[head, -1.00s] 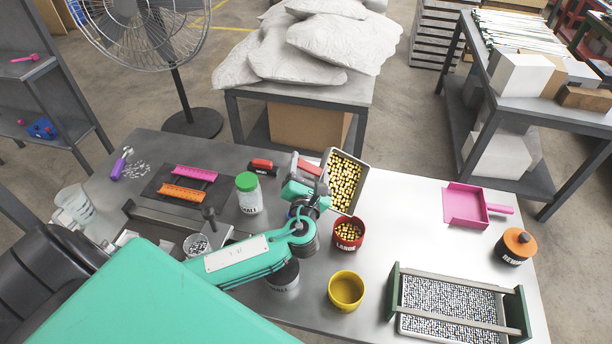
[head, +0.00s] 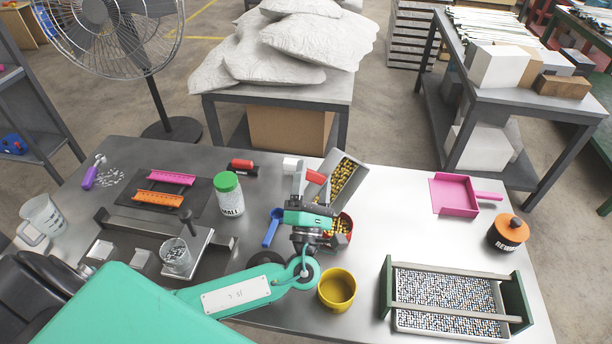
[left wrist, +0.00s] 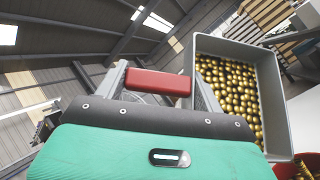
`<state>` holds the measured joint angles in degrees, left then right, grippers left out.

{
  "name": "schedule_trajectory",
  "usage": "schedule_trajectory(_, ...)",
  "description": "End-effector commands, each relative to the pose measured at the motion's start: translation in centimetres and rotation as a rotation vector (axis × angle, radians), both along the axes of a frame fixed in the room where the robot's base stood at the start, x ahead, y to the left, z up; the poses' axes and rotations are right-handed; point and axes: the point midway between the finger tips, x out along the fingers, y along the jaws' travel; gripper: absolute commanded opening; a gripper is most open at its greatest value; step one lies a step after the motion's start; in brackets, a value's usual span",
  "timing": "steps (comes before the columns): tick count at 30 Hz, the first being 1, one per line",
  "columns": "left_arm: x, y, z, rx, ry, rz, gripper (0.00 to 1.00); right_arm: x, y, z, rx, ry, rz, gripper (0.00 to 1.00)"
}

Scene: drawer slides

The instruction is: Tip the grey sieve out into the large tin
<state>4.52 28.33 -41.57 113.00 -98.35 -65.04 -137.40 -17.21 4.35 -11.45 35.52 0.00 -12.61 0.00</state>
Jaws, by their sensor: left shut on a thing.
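The grey sieve (head: 352,165) is tilted steeply, with many gold and dark balls lying in it. In the left wrist view the sieve (left wrist: 282,110) is at the right, full of gold balls. My left gripper (head: 306,184) is shut on the sieve's red handle (left wrist: 158,82). The red large tin (head: 346,225) stands below the sieve's lower end and holds some gold balls. The gripper and the sieve partly hide this tin and its label. My right gripper is not in view.
A yellow tin (head: 337,291) stands in front of the red tin. A blue scoop (head: 271,229) and a green-lidded jar (head: 229,195) are to the left. A green-ended rack (head: 450,297) and a pink dustpan (head: 455,194) are to the right, with bare table between.

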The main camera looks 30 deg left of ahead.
Motion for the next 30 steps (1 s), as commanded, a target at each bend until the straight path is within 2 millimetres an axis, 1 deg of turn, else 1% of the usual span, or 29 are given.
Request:
schedule_trajectory(1, -0.3, -0.5, -0.3, 0.025, -0.016, -0.001, 0.33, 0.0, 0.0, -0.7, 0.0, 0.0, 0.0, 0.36)
schedule_trajectory(3, -0.6, -1.1, -0.4, 0.063, -0.037, -0.001, 0.33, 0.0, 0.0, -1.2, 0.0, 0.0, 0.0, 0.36)
schedule_trajectory(13, -1.8, -3.3, -0.5, 0.205, -0.114, -0.001, 0.33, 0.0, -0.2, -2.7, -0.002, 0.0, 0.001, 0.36)
schedule_trajectory(19, -2.1, -3.8, -0.4, 0.235, -0.132, 0.0, 0.33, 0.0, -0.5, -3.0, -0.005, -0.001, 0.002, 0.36)
schedule_trajectory(30, -2.1, -3.8, -0.3, 0.237, -0.133, 0.0, 0.33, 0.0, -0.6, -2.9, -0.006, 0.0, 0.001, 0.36)
